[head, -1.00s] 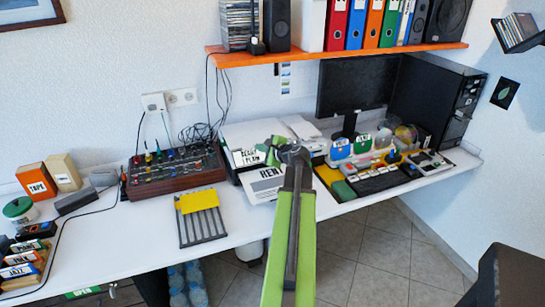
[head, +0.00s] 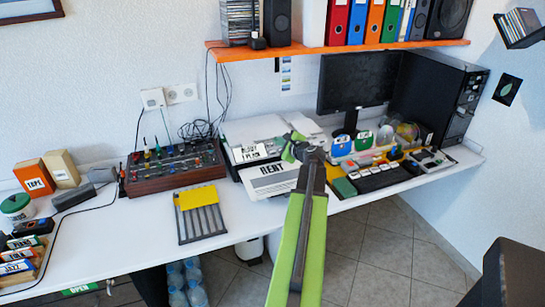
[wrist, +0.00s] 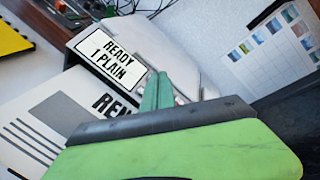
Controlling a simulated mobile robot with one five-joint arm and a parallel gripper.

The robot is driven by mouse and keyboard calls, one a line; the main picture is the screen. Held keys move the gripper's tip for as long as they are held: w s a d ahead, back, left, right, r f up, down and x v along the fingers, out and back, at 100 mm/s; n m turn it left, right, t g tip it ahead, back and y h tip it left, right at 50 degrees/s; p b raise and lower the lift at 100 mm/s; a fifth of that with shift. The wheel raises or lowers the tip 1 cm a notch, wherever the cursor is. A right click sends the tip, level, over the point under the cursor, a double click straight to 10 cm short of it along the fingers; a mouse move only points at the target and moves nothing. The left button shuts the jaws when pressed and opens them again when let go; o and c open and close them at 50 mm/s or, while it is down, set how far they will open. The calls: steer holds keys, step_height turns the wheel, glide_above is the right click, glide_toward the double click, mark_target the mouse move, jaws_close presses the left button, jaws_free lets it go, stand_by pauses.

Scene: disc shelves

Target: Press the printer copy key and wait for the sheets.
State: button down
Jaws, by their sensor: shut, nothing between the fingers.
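The printer (head: 232,135) is a pale, low machine with dark sides at the middle of the desk, against the wall. Its tilted display (wrist: 110,57) reads "READY 1 PLAIN" in the wrist view. A sheet with a bold heading, "RENT" (head: 268,180), lies at its front; part of it shows in the wrist view (wrist: 62,115). My green gripper (head: 289,149) is shut and empty, over the printer's right part, beside the display. In the wrist view its fingers (wrist: 156,90) cover most of the key area, so I cannot tell the copy key or any contact.
An orange shelf (head: 330,50) hangs above.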

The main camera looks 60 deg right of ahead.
mark_target(273, 152)
steer(key=f+b, duration=0.1)
steer(key=w+d+f+b, duration=0.1)
steer(key=f+b, duration=0.1)
steer(key=w+f+b, duration=0.1)
steer(key=f, duration=0.1)
steer(key=shift+w+d+f, duration=0.15)
steer(key=shift+w+d, duration=0.05)
steer(key=shift+d, duration=0.15)
stand_by(1.6)
steer(key=shift+w+d+f+b, duration=0.15)
steer(key=shift+f+b, duration=0.2)
steer(key=shift+b, duration=0.15)
steer(key=shift+w+d+f+b, duration=0.1)
steer(key=shift+w+f+b, duration=0.05)
steer(key=shift+f+b, duration=0.2)
stand_by(0.4)
steer(key=shift+s+a+r+p, duration=0.25)
steer(key=shift+s+r+p, duration=0.05)
steer(key=shift+r+p, duration=0.4)
